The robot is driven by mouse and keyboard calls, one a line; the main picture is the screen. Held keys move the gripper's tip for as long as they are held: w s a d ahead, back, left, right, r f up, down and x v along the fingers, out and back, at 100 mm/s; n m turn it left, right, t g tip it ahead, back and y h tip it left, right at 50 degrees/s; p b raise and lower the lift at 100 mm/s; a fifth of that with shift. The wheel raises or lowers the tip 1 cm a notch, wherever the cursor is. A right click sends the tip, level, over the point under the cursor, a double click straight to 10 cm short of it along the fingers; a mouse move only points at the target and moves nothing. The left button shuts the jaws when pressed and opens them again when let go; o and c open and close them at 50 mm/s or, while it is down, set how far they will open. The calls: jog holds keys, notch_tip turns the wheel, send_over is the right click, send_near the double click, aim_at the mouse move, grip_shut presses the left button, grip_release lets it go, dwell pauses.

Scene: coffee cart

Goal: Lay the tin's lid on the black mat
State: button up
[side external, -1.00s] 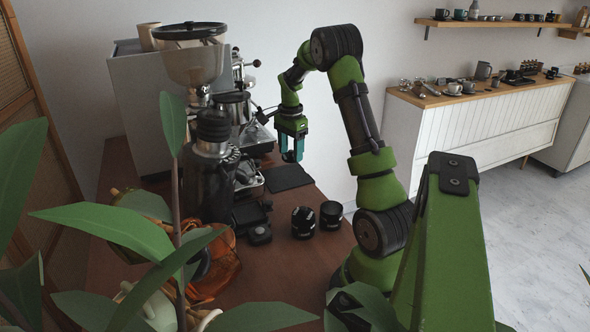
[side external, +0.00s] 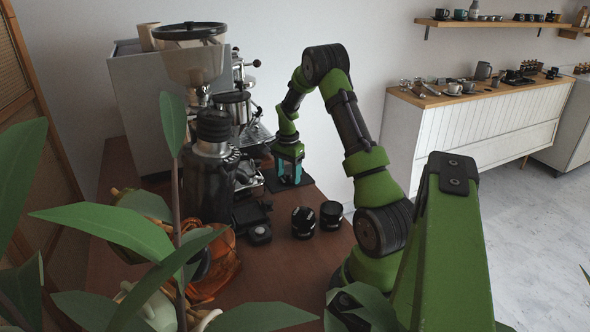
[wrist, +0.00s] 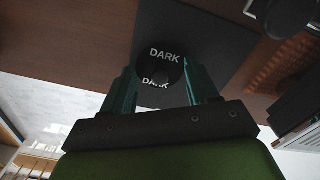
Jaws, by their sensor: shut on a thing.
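My gripper (side external: 290,180) is shut on the tin's lid (wrist: 160,58), a round black disc with the white word DARK, seen between the teal fingertips (wrist: 160,85) in the wrist view. The gripper points down over the black mat (side external: 306,182), which lies flat on the brown counter. The mat also shows behind the lid in the wrist view (wrist: 215,45). The lid is at or just above the mat; I cannot tell whether it touches. Two black tins (side external: 303,223) (side external: 331,215) stand on the counter nearer the camera; which one the lid belongs to is unclear.
The espresso machine (side external: 150,100) and grinder (side external: 208,160) stand left of the mat. Small black items (side external: 250,222) lie in front of them. An orange glass vessel (side external: 218,265) stands at the front left, partly behind leaves. The counter (side external: 285,265) in front of the tins is bare.

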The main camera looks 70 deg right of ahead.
aim_at(288, 174)
jog(key=shift+f, duration=0.2)
jog(key=o, duration=1)
jog(key=shift+r, duration=0.2)
notch_tip(288, 174, up, 12)
jog(key=shift+r, duration=0.1)
